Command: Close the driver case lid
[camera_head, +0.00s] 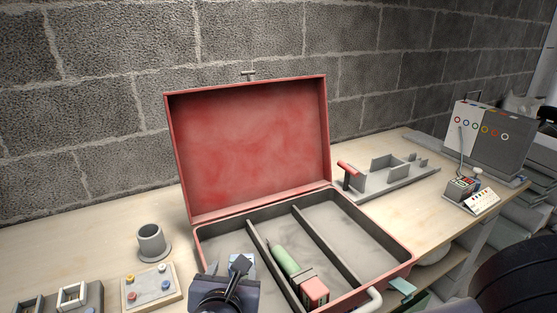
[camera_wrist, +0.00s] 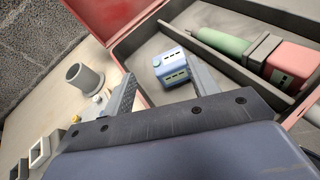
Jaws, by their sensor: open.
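The driver case (camera_head: 401,257) is red with a grey divided interior. Its lid (camera_head: 250,145) stands open, leaning slightly back, with a small latch at its top edge. A green driver with a red end (camera_head: 286,262) lies in the middle compartment; it also shows in the wrist view (camera_wrist: 225,42). A blue block (camera_wrist: 171,66) lies in the left compartment. My gripper (camera_head: 240,264) is at the left front of the case, over or near the left compartment. In the wrist view my gripper (camera_wrist: 160,68) has its fingers apart, with the blue block seen between them; contact cannot be told.
A grey cup (camera_head: 151,243) and a panel with coloured buttons (camera_head: 150,286) stand left of the case. A grey rack with a red handle (camera_head: 388,178) stands to the right, with a small device (camera_head: 470,192) further right. A block wall rises behind the bench.

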